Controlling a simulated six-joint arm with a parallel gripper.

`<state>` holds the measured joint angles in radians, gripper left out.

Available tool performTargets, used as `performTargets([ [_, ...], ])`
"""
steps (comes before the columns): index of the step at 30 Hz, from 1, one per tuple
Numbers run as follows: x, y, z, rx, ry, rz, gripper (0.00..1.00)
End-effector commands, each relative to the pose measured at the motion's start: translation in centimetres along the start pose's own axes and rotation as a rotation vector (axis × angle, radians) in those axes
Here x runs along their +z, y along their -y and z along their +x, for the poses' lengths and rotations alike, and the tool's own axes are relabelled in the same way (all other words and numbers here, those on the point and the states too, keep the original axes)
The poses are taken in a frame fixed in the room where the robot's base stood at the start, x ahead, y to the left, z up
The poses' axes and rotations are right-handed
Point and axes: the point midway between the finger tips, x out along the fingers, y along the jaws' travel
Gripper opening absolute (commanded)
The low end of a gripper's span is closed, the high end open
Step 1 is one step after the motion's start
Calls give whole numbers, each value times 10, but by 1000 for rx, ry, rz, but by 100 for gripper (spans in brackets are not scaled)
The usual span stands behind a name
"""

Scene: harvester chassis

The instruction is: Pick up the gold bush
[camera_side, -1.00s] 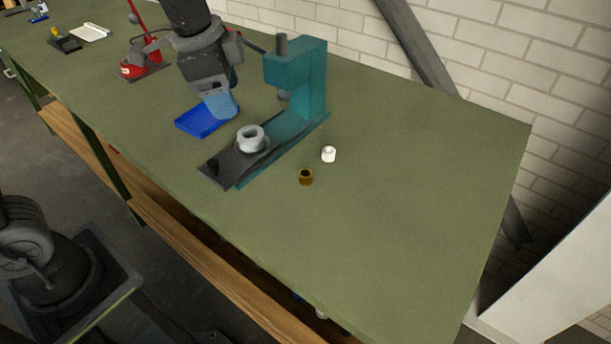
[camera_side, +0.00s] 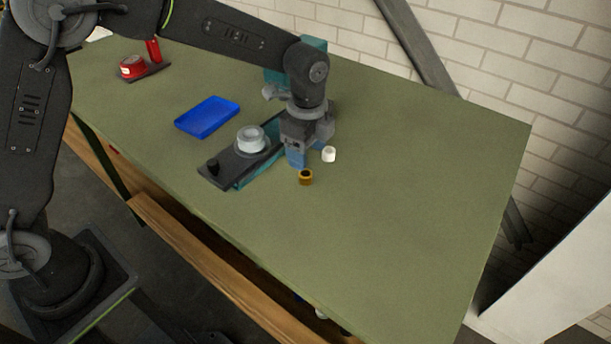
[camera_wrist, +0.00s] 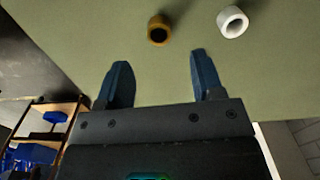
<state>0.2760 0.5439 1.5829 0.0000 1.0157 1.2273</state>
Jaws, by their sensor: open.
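The gold bush (camera_side: 305,178) is a small hollow cylinder standing on the green table. My gripper (camera_side: 298,160) is just behind it in the side view, pointing down, with blue fingers. In the wrist view the gold bush (camera_wrist: 159,30) lies ahead of my open fingers (camera_wrist: 160,78), roughly in line with the gap between them. It is apart from the fingers, and nothing is between them. A white bush (camera_side: 329,154) stands to the right of my gripper; it also shows in the wrist view (camera_wrist: 232,22), right of the gold one.
A teal press (camera_side: 276,76) with a dark base plate (camera_side: 222,171) stands behind and left of my gripper, carrying a pale ring (camera_side: 251,139). A blue tray (camera_side: 207,117) and a red item (camera_side: 132,67) lie further left. The table to the right is clear.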

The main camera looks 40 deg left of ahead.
Motion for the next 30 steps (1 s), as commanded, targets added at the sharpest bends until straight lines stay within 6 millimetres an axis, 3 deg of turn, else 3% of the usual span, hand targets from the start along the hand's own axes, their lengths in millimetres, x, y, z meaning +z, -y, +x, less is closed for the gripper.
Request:
performTargets([
  [8, 1, 0, 22, 1, 0, -2, 61],
  [18, 2, -1, 64, 0, 1, -2, 61],
  [26, 2, 0, 66, -2, 0, -2, 61],
  [30, 2, -1, 66, -2, 0, -2, 48],
])
